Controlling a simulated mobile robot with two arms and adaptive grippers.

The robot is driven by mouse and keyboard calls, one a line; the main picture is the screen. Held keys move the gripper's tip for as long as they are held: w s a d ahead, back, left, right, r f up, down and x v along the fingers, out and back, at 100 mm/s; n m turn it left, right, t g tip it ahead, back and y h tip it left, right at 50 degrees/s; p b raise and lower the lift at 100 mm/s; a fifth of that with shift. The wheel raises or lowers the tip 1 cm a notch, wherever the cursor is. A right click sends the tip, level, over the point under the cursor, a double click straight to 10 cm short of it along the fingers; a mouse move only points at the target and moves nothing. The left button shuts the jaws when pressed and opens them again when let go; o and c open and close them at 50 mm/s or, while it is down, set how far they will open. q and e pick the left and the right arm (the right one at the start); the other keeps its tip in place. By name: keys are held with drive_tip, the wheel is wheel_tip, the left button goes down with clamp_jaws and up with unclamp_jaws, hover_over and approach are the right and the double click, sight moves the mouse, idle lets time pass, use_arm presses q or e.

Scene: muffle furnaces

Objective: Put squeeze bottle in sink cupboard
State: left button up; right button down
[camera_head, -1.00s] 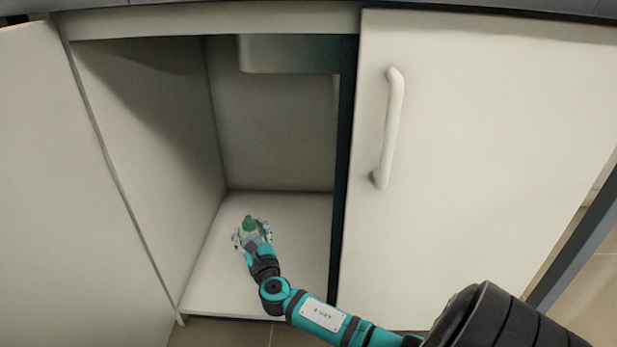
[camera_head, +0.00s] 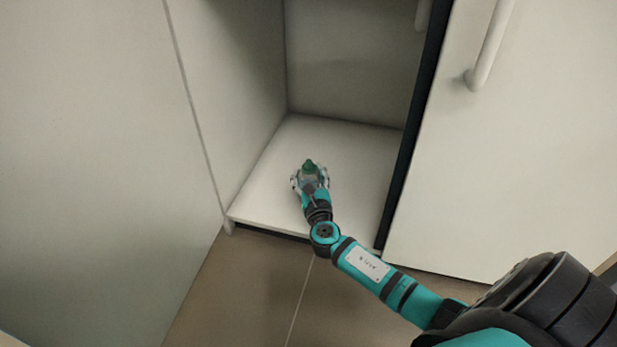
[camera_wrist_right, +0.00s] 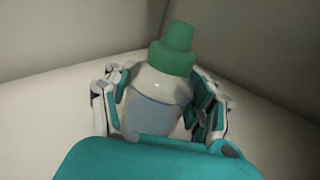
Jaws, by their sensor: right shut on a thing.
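The squeeze bottle (camera_wrist_right: 158,88) has a pale, clear-looking body and a green cap. In the head view its green cap (camera_head: 309,166) shows over the floor of the open sink cupboard (camera_head: 350,150). My right gripper (camera_head: 311,180) is inside the cupboard, shut on the bottle. In the right wrist view its fingers (camera_wrist_right: 160,100) sit on both sides of the bottle body, and the bottle leans slightly to the right. I cannot tell whether the bottle's base touches the cupboard floor. My left gripper is not in view.
The open left door (camera_head: 100,150) stands at the left. The closed right door (camera_head: 500,180) with a white handle (camera_head: 490,45) is at the right. The cupboard floor around the bottle is clear. A dark post (camera_head: 415,130) edges the opening's right side.

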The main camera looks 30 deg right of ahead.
drive_tip(key=shift+f, duration=0.1)
drive_tip(key=shift+c, duration=2)
unclamp_jaws()
